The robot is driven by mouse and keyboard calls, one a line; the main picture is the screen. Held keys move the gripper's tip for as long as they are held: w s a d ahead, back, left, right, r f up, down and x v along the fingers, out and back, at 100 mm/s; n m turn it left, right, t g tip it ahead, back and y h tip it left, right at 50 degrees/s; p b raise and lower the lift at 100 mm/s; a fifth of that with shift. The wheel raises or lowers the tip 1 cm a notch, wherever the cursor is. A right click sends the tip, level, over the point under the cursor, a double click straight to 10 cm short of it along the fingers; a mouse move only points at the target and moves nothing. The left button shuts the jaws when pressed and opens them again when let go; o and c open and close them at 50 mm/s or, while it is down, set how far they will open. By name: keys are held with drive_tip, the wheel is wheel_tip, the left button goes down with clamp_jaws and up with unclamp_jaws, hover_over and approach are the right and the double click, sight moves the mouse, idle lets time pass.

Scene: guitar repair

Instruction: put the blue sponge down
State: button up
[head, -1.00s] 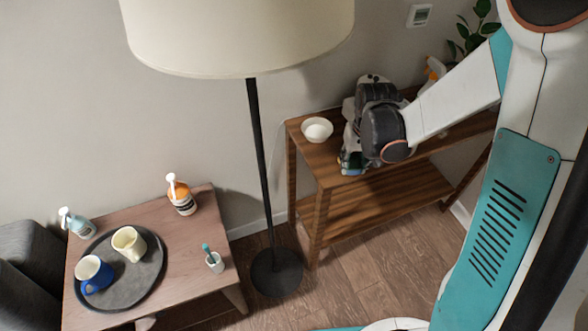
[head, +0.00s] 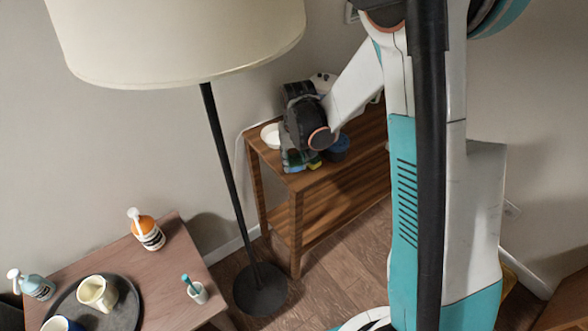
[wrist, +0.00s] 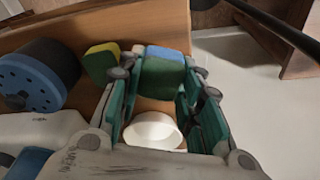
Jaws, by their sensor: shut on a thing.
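The blue sponge (wrist: 168,62), blue with a dark green side, sits between the two fingers of my gripper (wrist: 160,88) in the wrist view. My gripper is shut on it. In the head view my gripper (head: 293,165) is low at the front left corner of the wooden shelf's top (head: 362,130). The blue sponge is mostly hidden there by the fingers. I cannot tell whether the sponge touches the wood.
A yellow and green sponge (wrist: 100,63) lies close beside my gripper. A dark blue round container (head: 338,148) stands to its right in the head view. A white bowl (wrist: 152,130) is close behind. A floor lamp (head: 228,175) stands left of the shelf.

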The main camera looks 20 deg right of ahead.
sight(295, 161)
drive_tip(key=shift+f+b, duration=0.5)
drive_tip(key=shift+f, duration=1)
drive_tip(key=shift+f, duration=0.2)
drive_tip(key=o, duration=0.8)
drive_tip(key=shift+r, duration=0.1)
drive_tip(key=r+p, duration=0.1)
drive_tip(key=r, duration=0.3)
drive_tip(key=s+r+p, duration=0.1)
drive_tip(key=r+p, duration=0.1)
drive_tip(key=r, duration=0.2)
drive_tip(key=r+p, duration=0.1)
drive_tip(key=r, duration=0.3)
drive_tip(key=shift+s, duration=0.4)
